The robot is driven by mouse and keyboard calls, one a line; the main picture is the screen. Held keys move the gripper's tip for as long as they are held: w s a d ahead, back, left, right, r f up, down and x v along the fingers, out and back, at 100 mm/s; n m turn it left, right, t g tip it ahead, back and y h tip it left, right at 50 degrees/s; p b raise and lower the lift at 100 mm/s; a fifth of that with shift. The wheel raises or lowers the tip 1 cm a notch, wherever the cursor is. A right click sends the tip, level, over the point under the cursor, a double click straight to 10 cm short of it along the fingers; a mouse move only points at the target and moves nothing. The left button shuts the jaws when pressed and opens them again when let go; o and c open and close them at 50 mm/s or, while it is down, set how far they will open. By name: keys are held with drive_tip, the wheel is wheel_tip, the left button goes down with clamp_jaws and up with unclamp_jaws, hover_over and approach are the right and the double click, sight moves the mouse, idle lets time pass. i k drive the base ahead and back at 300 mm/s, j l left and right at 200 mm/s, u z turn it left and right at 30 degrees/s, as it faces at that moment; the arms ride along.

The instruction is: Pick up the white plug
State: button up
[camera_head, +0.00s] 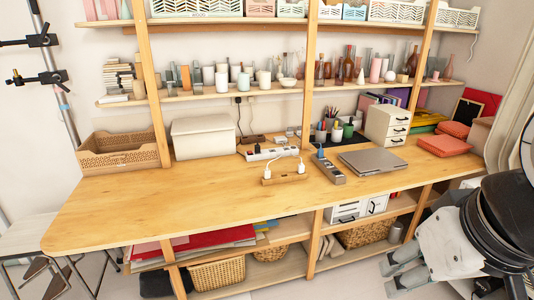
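A white plug (267,173) stands at the left end of a wooden power strip (285,179) on the wooden table. A second white plug (301,168) stands at its right end. White cords rise from both plugs. My gripper (388,278) is at the lower right, in front of the table and below its top, well apart from the plugs. Its two grey fingers are spread, with nothing visible between them.
A white power strip (272,153) lies behind, and a grey one (330,172) to the right. A closed laptop (372,161), pen cups (336,131) and a white box (203,137) stand farther back. The table's front left (150,205) is clear. Shelves with vases rise behind.

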sight(300, 168)
drive_tip(key=i+j, duration=0.1)
drive_tip(key=i, duration=1.2)
drive_tip(key=i+j+z, duration=0.1)
drive_tip(key=i, duration=0.5)
